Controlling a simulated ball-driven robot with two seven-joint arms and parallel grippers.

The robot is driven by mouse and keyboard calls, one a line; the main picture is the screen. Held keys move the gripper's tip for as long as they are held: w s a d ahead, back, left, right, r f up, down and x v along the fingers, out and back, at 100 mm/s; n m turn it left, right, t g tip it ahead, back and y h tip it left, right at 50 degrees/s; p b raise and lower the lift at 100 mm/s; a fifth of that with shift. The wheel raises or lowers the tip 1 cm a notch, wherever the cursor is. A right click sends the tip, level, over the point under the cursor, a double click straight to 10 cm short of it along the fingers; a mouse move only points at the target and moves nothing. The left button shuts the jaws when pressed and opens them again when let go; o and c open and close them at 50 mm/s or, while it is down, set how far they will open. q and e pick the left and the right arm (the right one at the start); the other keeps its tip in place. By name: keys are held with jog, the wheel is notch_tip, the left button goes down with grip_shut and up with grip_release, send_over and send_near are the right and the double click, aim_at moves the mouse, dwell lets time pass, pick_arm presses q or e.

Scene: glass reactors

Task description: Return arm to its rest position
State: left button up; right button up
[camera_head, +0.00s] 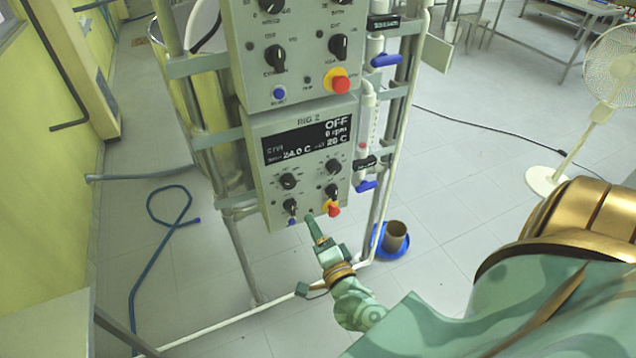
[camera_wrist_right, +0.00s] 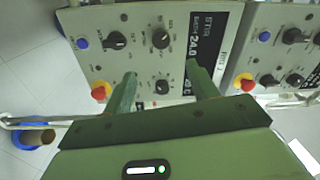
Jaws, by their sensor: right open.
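My right arm comes in from the lower right of the head view. Its gripper (camera_head: 314,226) is just in front of the bottom edge of the grey RIG 2 control panel (camera_head: 257,190). In the right wrist view the two green fingers (camera_wrist_right: 163,88) are apart with nothing between them. Panel knobs show beyond them, and I cannot tell whether the fingertips touch the panel. The panel display (camera_head: 307,142) reads OFF, 0 rpm. A red knob on a yellow base (camera_head: 333,209) is close to the gripper. My left gripper is not in view.
A second panel (camera_head: 290,50) sits above, on a metal pipe frame with blue-handled valves (camera_head: 366,186). A brown beaker (camera_head: 395,236) stands in a blue dish on the floor. A blue hose (camera_head: 150,255) lies left; a white fan (camera_head: 608,68) stands right.

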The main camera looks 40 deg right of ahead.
jog(key=shift+v, duration=0.8)
jog(key=s+a+f+n+g+y+b, duration=0.1)
jog(key=s+a+f+n+g+y, duration=0.15)
jog(key=f+n, duration=0.4)
jog(key=s+a+f+n+g+y, duration=0.1)
jog(key=s+f+n+g, duration=0.25)
jog(key=f, duration=0.55)
jog(key=s+a+f+n+g+y+b, duration=0.15)
jog(key=s+f+n, duration=0.25)
jog(key=f, duration=0.4)
jog(key=s+f+n+g+b, duration=0.3)
jog(key=s+f+n+g, duration=0.1)
jog(key=s+f, duration=0.6)
jog(key=s+f+n+g+b, duration=0.3)
jog(key=s+f, duration=0.7)
jog(key=s, duration=0.6)
jog(key=n+g, duration=0.1)
jog(key=g, duration=0.1)
jog(key=shift+s+d+g+h, duration=0.3)
jog(key=shift+s+d+g, duration=0.05)
jog(key=shift+s, duration=0.05)
jog(key=shift+f, duration=0.1)
